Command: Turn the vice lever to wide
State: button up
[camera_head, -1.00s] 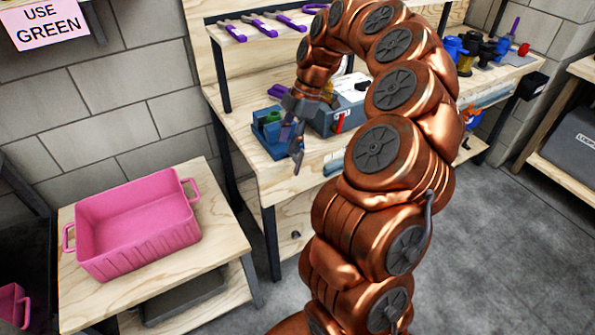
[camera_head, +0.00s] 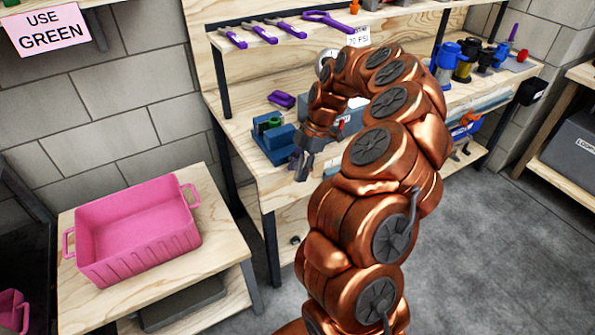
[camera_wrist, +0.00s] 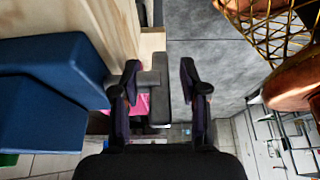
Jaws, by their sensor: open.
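The blue vice (camera_head: 272,138) sits at the left front corner of the wooden workbench, with a green piece in it. In the wrist view its blue body (camera_wrist: 50,85) fills the left side. A grey bar that looks like the vice lever (camera_wrist: 159,95) stands out from the vice between my fingertips, nearer the left one. I cannot tell whether they touch. My gripper (camera_head: 303,166) is at the bench's front edge, just right of the vice; in the wrist view my gripper (camera_wrist: 160,85) is open. My gripper and arm hide the lever in the head view.
A pink crate (camera_head: 140,235) stands on a low wooden table at left. A purple item (camera_head: 281,99) lies behind the vice, and a grey box (camera_head: 318,108) is partly hidden by my arm. Purple-handled tools (camera_head: 262,32) lie on the shelf above. The floor at right is clear.

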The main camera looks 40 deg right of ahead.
jog(key=shift+x, duration=0.8)
grip_shut()
